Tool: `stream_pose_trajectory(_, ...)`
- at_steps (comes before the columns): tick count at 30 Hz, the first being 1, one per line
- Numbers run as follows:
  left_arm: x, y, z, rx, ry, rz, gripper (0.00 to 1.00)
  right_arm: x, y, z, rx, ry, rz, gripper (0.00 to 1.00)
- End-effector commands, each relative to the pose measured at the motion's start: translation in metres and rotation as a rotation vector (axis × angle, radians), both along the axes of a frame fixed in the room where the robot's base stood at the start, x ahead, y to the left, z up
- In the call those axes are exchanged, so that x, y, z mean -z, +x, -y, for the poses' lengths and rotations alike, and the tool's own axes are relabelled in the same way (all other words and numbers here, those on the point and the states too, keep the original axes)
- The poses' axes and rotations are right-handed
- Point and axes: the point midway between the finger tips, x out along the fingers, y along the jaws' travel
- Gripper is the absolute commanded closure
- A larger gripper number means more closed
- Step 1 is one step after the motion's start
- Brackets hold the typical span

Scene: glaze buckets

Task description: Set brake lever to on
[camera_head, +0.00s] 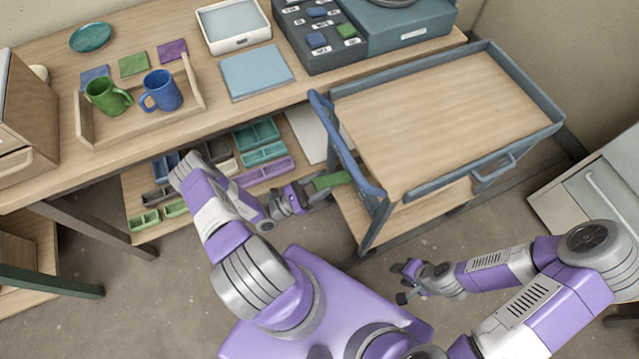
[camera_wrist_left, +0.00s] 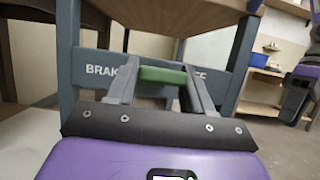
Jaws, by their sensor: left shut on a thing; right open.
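The green brake lever (camera_head: 330,181) sticks out from the near left side of the blue-grey cart (camera_head: 375,192). My left gripper (camera_head: 312,188) is shut on the lever at the cart's lower frame. In the left wrist view the lever (camera_wrist_left: 163,75) lies roughly level between my two fingers. Behind it is a crossbar (camera_wrist_left: 100,71) with white lettering. "BRAK" shows to the left, and the lettering to the right is partly covered by a finger. My right gripper (camera_head: 403,282) is open and empty, apart from the cart, over the floor.
The cart's wooden top (camera_head: 440,110) is bare. A wooden workbench (camera_head: 210,95) at the left holds a tray (camera_head: 140,118) with mugs. Coloured bins (camera_head: 262,155) sit on the shelf below. A white cabinet (camera_head: 595,190) stands at the right. Floor between cart and cabinet is clear.

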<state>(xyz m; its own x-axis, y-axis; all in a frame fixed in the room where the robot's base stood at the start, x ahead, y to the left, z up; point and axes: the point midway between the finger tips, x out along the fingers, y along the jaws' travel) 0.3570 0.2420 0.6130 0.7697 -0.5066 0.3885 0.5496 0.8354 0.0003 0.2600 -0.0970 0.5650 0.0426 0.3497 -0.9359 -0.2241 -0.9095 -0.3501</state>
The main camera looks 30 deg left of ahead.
Motion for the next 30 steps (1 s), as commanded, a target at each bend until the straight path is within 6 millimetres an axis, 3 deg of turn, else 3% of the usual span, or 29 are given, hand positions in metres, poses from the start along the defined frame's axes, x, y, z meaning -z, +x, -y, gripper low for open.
stream_pose_trajectory(5,0.001,0.002,0.002,0.004,0.001,-0.003,1.00,0.000,0.000,0.000,0.000,0.000,0.000,0.57)
stream_pose_trajectory(6,0.001,0.002,0.002,0.004,0.001,-0.003,0.44,0.000,0.000,0.000,0.000,0.000,0.000,0.57)
stream_pose_trajectory(9,0.000,0.001,0.002,0.004,0.001,-0.002,0.29,0.000,0.000,0.000,0.000,0.000,0.000,0.57)
stream_pose_trajectory(20,0.002,-0.003,-0.002,0.000,0.001,-0.002,0.28,-0.001,0.000,0.000,0.000,0.000,0.000,0.57)
stream_pose_trajectory(30,0.023,-0.043,-0.028,-0.001,0.001,-0.002,0.28,-0.005,0.000,0.000,0.000,0.000,0.000,0.57)
